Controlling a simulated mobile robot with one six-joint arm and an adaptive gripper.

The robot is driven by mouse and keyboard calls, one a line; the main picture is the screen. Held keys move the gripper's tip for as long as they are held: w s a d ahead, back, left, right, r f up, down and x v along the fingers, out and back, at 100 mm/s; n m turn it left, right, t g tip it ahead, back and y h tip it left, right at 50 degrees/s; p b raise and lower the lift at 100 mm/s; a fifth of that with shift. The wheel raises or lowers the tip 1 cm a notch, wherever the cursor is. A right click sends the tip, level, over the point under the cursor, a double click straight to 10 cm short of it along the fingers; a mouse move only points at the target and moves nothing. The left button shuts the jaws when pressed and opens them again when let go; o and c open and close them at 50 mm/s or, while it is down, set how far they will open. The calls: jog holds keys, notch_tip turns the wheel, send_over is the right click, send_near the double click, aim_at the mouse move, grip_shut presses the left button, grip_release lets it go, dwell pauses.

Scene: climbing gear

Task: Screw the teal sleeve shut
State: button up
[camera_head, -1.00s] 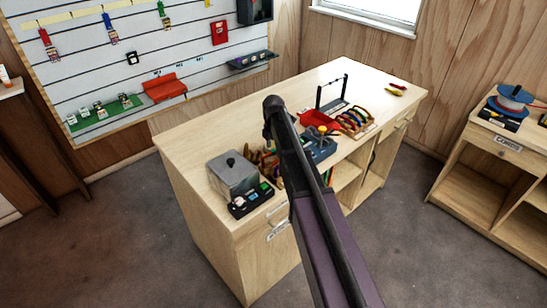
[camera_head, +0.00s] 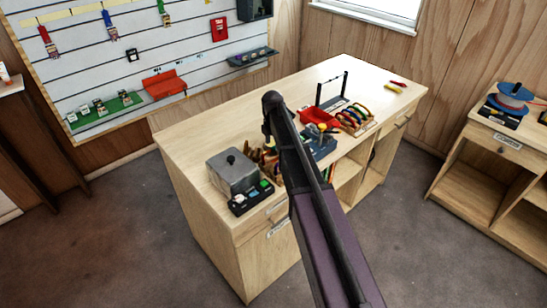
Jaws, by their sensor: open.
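I cannot make out a teal sleeve in this view. Several coloured carabiners stand in a rack (camera_head: 356,117) on the workbench (camera_head: 215,122). A dark blue fixture (camera_head: 322,148) with a grey part on top sits just right of my arm, partly hidden by it. My arm rises from the bottom of the picture and crosses in front of the bench. My gripper is not visible; the arm hides the area behind it.
A grey lidded box (camera_head: 233,172) and a black tray of small items (camera_head: 250,197) stand at the bench's near left. A red bin (camera_head: 320,117) and a black frame (camera_head: 332,90) stand farther back. The bench's left rear top is clear.

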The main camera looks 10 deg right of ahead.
jog(key=shift+w+a, duration=0.4)
jog(key=shift+w, duration=0.3)
dwell(0.4)
jog(key=shift+f+b, duration=1.4)
dwell(0.4)
jog(key=shift+s+d, duration=0.5)
jog(key=shift+s, duration=0.35)
jog(key=shift+r, duration=0.1)
jog(key=shift+d+r+p, duration=0.15)
jog(key=shift+r+p, duration=1.15)
jog(key=shift+p, duration=0.1)
jog(key=shift+w+a, duration=0.55)
jog(key=shift+w, duration=0.35)
jog(key=shift+f+b, duration=1.4)
dwell(0.5)
